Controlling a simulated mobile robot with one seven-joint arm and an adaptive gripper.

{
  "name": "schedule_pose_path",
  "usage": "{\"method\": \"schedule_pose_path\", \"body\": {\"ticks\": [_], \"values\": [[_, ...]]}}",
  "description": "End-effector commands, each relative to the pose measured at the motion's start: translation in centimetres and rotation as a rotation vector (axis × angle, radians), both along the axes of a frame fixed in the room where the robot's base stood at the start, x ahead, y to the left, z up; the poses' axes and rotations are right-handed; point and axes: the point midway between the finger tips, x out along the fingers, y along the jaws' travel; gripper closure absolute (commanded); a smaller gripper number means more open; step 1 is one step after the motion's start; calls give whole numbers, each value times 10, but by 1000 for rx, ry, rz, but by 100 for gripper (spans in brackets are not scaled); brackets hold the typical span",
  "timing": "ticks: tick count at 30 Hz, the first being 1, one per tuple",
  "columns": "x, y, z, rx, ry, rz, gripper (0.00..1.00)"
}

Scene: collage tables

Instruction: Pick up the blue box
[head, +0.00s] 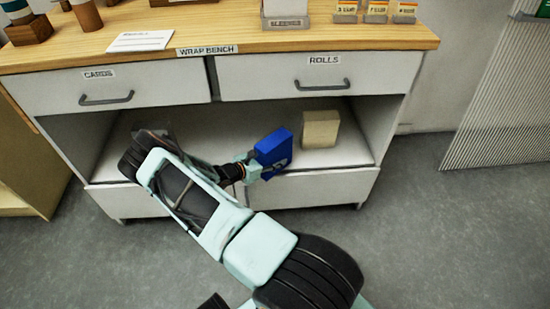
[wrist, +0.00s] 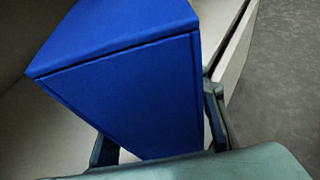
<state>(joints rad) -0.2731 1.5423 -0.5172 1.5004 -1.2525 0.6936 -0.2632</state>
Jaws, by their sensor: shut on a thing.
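The blue box (head: 273,148) is at the open shelf of the wrap bench in the head view, slightly tilted, with a pale mark on its front. My gripper (head: 256,168) reaches it from the left and front and is shut on it. In the wrist view the blue box (wrist: 135,75) fills the middle, with a gripper finger (wrist: 216,115) on its right side and another (wrist: 104,152) at its lower left. The box's lower end is hidden behind the gripper body. I cannot tell whether the box touches the shelf.
A beige box (head: 320,129) stands on the shelf (head: 225,120) just right of the blue box. Above are two closed drawers, labelled cards (head: 130,88) and rolls (head: 300,75). The bench top (head: 230,35) holds paper and small items. The grey floor in front is clear.

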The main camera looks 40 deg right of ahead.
Motion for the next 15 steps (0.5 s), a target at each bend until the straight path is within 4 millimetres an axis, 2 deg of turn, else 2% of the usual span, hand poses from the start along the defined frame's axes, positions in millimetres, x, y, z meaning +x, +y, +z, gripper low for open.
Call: {"method": "schedule_pose_path", "body": {"ticks": [2, 3, 6, 8, 15], "values": [[0, 0, 0, 1, 0, 1, 88], [0, 0, 0, 1, 0, 1, 56], [0, 0, 0, 1, 0, 1, 45], [0, 0, 0, 1, 0, 1, 39], [0, 0, 0, 0, 0, 1, 38]]}}
